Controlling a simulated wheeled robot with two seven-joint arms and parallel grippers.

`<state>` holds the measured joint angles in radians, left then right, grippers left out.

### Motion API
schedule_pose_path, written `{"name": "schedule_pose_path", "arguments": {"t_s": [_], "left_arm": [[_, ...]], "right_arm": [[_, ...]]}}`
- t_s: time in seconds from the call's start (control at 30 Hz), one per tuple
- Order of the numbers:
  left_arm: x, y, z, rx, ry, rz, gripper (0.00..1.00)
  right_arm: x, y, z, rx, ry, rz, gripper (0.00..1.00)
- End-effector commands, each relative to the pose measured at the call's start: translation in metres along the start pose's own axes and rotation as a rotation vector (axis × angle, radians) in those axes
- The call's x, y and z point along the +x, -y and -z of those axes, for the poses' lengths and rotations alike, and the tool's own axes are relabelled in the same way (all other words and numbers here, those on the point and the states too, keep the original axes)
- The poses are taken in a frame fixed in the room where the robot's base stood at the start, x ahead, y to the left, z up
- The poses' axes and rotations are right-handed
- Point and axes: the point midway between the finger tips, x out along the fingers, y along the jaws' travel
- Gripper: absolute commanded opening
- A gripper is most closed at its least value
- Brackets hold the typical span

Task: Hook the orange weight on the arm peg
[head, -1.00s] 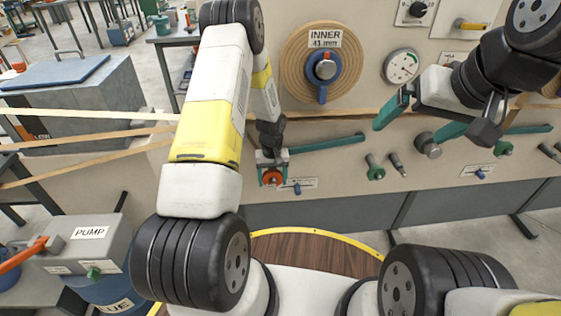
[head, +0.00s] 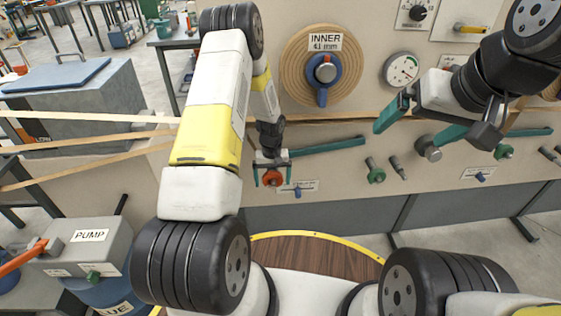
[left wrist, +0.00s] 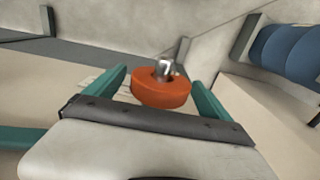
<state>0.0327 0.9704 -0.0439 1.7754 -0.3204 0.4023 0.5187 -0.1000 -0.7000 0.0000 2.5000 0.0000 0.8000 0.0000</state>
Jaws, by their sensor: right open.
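The orange weight (head: 272,178) is a thick ring low on the panel, below the left end of a teal arm (head: 328,145). My left gripper (head: 272,176) is open, with one teal finger on each side of the weight. In the left wrist view the weight (left wrist: 161,90) lies between the spread fingers, with a gap at its left side. A short metal piece (left wrist: 164,68) stands up from its middle. Whether the weight hangs on the arm peg cannot be told; the peg is hidden. My right gripper (head: 422,122) is open, in front of the panel at right.
A wooden disc (head: 296,80) marked INNER and a dial gauge (head: 401,69) are above. A green knob (head: 376,175) and a small blue knob (head: 298,192) are to the weight's right. Pale strips (head: 90,117) run in from the left. A pump box (head: 88,245) is at lower left.

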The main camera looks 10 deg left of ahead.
Motion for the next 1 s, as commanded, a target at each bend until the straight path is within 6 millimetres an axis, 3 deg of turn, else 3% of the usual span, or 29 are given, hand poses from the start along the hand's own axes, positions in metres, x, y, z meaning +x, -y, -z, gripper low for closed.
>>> {"name": "schedule_pose_path", "arguments": {"t_s": [0.17,0.6,0.87,0.97,1.0], "left_arm": [[-0.003,0.0,-0.001,0.0,0.001,0.0,0.94],[-0.069,0.0,0.001,0.0,-0.002,-0.001,0.94],[-0.085,0.0,0.001,0.002,-0.006,-0.003,0.94],[-0.112,0.0,0.0,0.01,-0.029,-0.015,0.94],[-0.129,0.0,-0.001,0.017,-0.044,-0.022,0.94]], "right_arm": [[0.0,0.0,0.0,0.0,0.0,0.0,0.97],[0.0,0.0,0.0,0.0,0.0,0.0,0.97],[0.0,0.0,0.0,0.0,0.0,0.0,0.97],[0.0,0.0,0.0,0.0,0.0,0.0,0.97],[0.0,0.0,0.0,0.0,0.0,0.0,0.97]]}}
